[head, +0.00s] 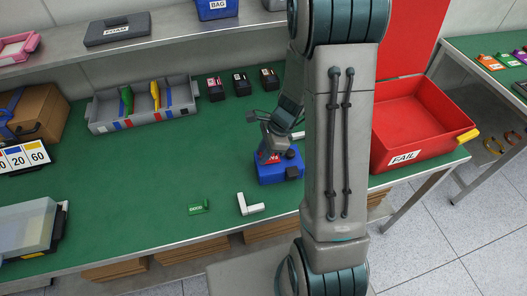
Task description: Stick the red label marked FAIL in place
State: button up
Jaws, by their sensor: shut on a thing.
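A red label (271,158) with white lettering, too small to read fully, shows at the top front of a blue box-like device (280,174) on the green bench. My gripper (268,153) points down at the device and is shut on the red label. The label is at or just above the device's surface; I cannot tell whether it touches. The device has dark knobs at its right. My arm hides the bench to the right of it.
A green label (198,207) and a white L-shaped piece (249,205) lie at the bench front. A grey divided tray (105,120), several small dark boxes (240,83) and a shelf (165,34) are behind. A red FAIL crate (388,158) stands right.

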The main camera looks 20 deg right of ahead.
dwell(0.4)
jog(key=o, duration=1)
jog(key=shift+o, duration=0.2)
jog(key=v, duration=1.3)
jog(key=shift+r, duration=0.35)
jog(key=shift+d, duration=0.1)
jog(key=p+v, duration=0.6)
jog(key=v, duration=0.1)
